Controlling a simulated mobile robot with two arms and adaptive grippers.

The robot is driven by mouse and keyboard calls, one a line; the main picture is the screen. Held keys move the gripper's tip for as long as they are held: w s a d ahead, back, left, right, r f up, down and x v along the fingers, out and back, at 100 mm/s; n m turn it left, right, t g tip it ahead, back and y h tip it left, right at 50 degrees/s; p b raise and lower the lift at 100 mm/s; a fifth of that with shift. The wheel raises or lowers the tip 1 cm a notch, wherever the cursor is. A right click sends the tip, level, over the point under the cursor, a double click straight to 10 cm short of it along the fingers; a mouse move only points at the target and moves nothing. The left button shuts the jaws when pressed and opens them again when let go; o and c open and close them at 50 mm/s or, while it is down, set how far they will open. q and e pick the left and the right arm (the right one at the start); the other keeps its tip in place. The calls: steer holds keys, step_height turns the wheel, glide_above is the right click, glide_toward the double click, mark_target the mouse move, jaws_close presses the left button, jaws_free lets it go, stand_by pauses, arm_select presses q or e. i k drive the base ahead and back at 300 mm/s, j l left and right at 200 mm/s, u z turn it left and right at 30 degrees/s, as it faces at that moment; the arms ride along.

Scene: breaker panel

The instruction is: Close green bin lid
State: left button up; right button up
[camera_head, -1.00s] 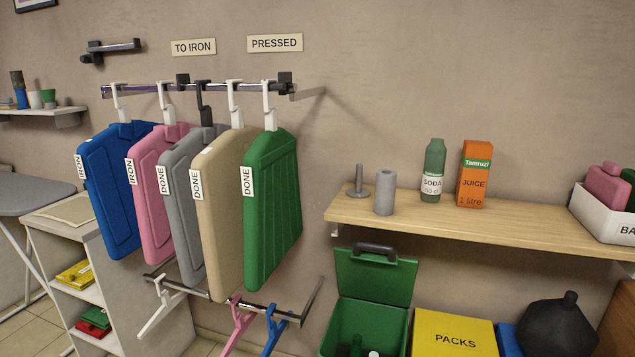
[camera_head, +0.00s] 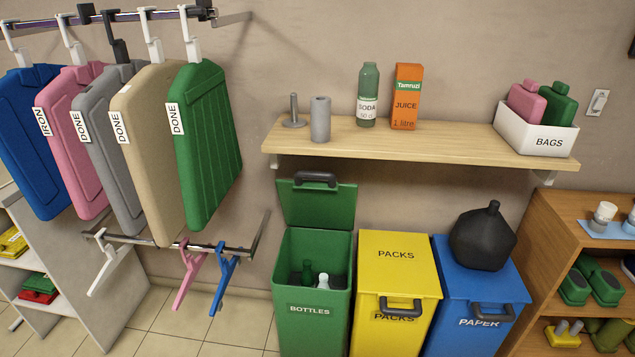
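The green bin (camera_head: 313,330), labelled BOTTLES, stands on the floor under the wooden shelf. Its green lid (camera_head: 318,208) is open and stands upright at the back of the bin, with a dark handle (camera_head: 316,179) along its top edge. Several bottles (camera_head: 322,281) show inside the bin. Neither of my grippers is in view.
A yellow PACKS bin (camera_head: 394,255) and a blue PAPER bin (camera_head: 480,283) stand to the right with lids shut. A black bag (camera_head: 482,237) sits on the blue bin. The shelf (camera_head: 420,141) overhangs behind. Hanging garments (camera_head: 208,145) and a lower rail (camera_head: 180,243) are at left.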

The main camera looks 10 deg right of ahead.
mark_target(331, 204)
steer(key=i+l+u, duration=0.1)
steer(key=l, duration=0.2)
steer(key=i+l, duration=0.2)
steer(key=l, duration=0.15)
steer(key=i+l+u, duration=0.15)
steer(key=l, duration=0.15)
steer(key=i+l+u, duration=0.1)
steer(key=l, duration=0.25)
